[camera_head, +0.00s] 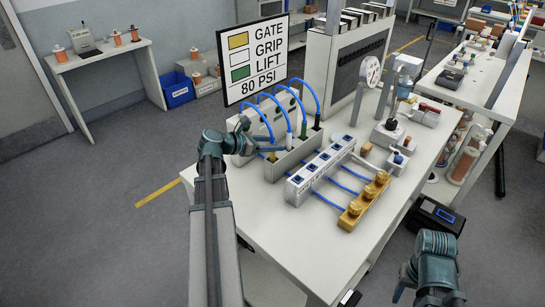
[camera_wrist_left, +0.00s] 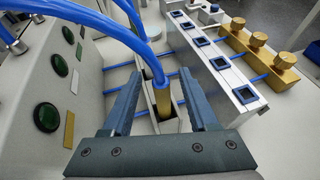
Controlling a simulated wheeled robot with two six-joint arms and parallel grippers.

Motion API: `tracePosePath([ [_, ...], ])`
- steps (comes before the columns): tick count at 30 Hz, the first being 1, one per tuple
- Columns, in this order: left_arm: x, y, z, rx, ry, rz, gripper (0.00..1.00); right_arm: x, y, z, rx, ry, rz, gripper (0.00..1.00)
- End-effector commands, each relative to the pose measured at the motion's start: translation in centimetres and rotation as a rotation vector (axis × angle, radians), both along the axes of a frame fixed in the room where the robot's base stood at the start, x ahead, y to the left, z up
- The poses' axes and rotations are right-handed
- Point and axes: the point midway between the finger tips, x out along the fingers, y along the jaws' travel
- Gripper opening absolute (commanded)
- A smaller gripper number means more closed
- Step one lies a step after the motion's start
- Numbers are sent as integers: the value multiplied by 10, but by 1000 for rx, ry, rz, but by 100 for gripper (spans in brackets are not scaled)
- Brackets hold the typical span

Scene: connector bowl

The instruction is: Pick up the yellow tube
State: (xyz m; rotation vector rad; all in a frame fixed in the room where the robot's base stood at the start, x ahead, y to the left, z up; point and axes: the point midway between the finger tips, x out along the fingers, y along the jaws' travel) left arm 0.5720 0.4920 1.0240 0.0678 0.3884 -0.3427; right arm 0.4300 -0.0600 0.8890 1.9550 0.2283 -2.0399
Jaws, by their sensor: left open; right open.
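The yellow tube is a blue hose with a yellow end (camera_wrist_left: 165,105), which stands upright in a slot of the grey holder in the left wrist view. In the head view its yellow end (camera_head: 272,157) shows beside my left gripper (camera_head: 258,146). In the left wrist view the open fingers of my left gripper (camera_wrist_left: 160,82) stand on either side of the yellow tube, with a gap visible at each side. Whether either finger touches it is unclear. My right gripper (camera_head: 402,282) is low at the right, off the table, empty and open.
Tubes with a white end (camera_head: 289,143) and a green end (camera_head: 317,123) stand beyond in the same holder (camera_head: 290,163). A sign (camera_head: 253,58) rises behind. A white block with blue ports (camera_head: 315,172) and a brass manifold (camera_head: 364,200) lie to the right. The table's front is clear.

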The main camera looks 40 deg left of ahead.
Motion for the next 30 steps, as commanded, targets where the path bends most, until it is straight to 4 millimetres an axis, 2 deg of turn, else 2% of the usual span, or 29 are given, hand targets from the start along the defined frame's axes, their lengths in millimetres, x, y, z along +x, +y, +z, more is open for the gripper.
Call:
tracePosePath([
  [1, 7, -4, -7, 1, 0, -3, 59, 0, 0, -7, 0, 0, 0, 50],
  [6, 26, -10, -14, 1, 0, -1, 59, 0, 0, -14, 0, 0, 0, 50],
  [13, 28, -11, -13, 0, 0, 0, 59, 0, 0, -13, 0, 0, 0, 50],
  [23, 27, -11, -13, 0, 0, 0, 0, 0, 0, -13, 0, 0, 0, 50],
  [30, 27, -11, -13, 0, 0, 0, 0, 0, 0, -13, 0, 0, 0, 50],
])
